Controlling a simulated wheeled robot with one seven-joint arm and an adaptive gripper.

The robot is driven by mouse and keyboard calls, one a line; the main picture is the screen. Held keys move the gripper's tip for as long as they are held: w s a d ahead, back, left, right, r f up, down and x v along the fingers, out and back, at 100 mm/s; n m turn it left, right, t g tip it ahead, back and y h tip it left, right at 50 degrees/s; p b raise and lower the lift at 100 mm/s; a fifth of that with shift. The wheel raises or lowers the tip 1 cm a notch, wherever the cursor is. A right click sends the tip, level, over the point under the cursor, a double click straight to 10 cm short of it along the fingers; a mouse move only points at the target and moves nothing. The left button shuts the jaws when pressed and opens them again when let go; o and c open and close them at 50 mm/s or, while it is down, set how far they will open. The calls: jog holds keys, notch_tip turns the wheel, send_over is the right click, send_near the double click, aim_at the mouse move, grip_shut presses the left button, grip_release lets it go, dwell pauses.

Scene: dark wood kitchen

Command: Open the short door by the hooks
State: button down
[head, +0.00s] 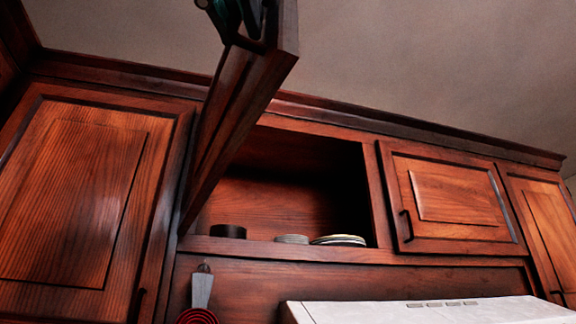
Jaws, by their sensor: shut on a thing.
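The short door (231,95) of the wall cabinet stands swung out from its opening, seen nearly edge-on, its free end at the top of the head view. My gripper (250,30) is at that free end, partly cut off by the top edge. It is shut on the door's dark handle, though the fingertips are hard to make out. The hook (203,267) is below the open cabinet, on the wood panel. A grey-handled utensil (202,290) and a red coiled item (197,316) hang there.
The open cabinet (280,199) holds a dark round container (228,231), a small stack of grey dishes (292,239) and a stack of plates (339,240). A tall closed door (75,200) is at left. Another short door (448,198) is closed at right. A white hood (420,311) juts out below.

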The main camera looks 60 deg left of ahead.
jog(key=shift+s+a+r, duration=0.1)
jog(key=shift+s+r, duration=0.15)
jog(key=shift+s, duration=0.5)
jog(key=c, duration=1.7)
grip_release()
jog(key=shift+o, duration=0.8)
jog(key=shift+a+f, duration=0.1)
jog(key=shift+a, duration=0.05)
jog(key=shift+s, duration=0.1)
jog(key=v, duration=1.2)
